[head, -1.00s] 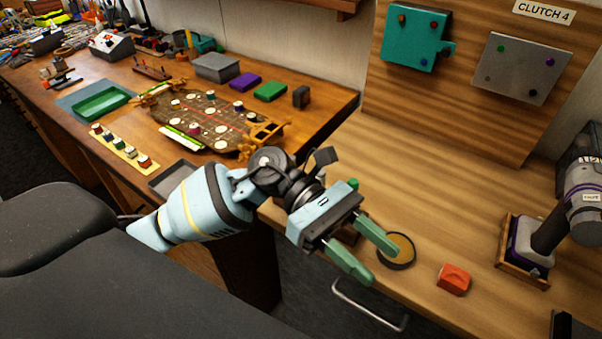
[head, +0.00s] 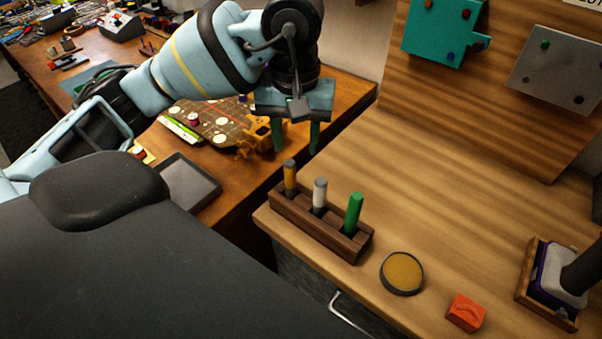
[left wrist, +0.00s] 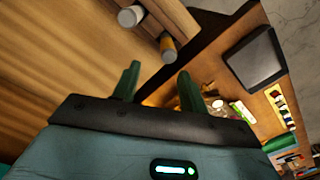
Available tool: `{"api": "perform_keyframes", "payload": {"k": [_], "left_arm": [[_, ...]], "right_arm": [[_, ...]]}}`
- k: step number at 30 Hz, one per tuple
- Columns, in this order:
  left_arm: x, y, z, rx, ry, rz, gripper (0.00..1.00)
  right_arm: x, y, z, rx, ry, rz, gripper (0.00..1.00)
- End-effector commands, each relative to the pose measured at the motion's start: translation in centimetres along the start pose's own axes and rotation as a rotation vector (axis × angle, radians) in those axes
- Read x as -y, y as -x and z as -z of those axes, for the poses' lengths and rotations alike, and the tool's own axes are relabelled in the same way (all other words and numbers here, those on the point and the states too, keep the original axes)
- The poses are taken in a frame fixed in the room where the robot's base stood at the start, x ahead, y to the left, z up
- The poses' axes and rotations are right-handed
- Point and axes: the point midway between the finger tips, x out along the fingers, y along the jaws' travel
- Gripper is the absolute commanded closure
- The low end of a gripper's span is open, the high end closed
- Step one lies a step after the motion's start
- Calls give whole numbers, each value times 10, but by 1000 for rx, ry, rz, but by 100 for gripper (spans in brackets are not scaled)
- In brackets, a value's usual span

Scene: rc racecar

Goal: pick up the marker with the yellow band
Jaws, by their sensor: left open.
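The marker with the yellow band (head: 290,178) stands upright in the leftmost slot of a dark wooden holder (head: 318,236) at the near left edge of the right-hand bench. A marker with a white-grey band (head: 320,195) and a green marker (head: 352,213) stand beside it. My left gripper (head: 296,150) points down, open and empty, above and behind the yellow-banded marker in the head view. In the left wrist view, the yellow-banded marker (left wrist: 168,47) shows beyond the open fingers (left wrist: 158,78), apart from them. My right gripper is not in view.
A round amber-topped tin (head: 403,272) and an orange block (head: 466,312) lie right of the holder. A gap separates this bench from the left workbench, which carries a game board (head: 215,122) and a grey tray (head: 188,183). The bench behind the holder is clear.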

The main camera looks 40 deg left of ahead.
Motion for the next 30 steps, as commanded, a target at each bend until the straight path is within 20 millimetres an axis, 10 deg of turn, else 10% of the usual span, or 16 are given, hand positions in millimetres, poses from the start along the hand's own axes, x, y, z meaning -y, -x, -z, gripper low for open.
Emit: {"api": "perform_keyframes", "payload": {"k": [12, 30], "left_arm": [[0, -27, -1, 3, 2, -2, 57], [4, -78, -4, 2, 1, -2, 57]], "right_arm": [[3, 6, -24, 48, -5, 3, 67], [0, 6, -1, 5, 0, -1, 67]]}}
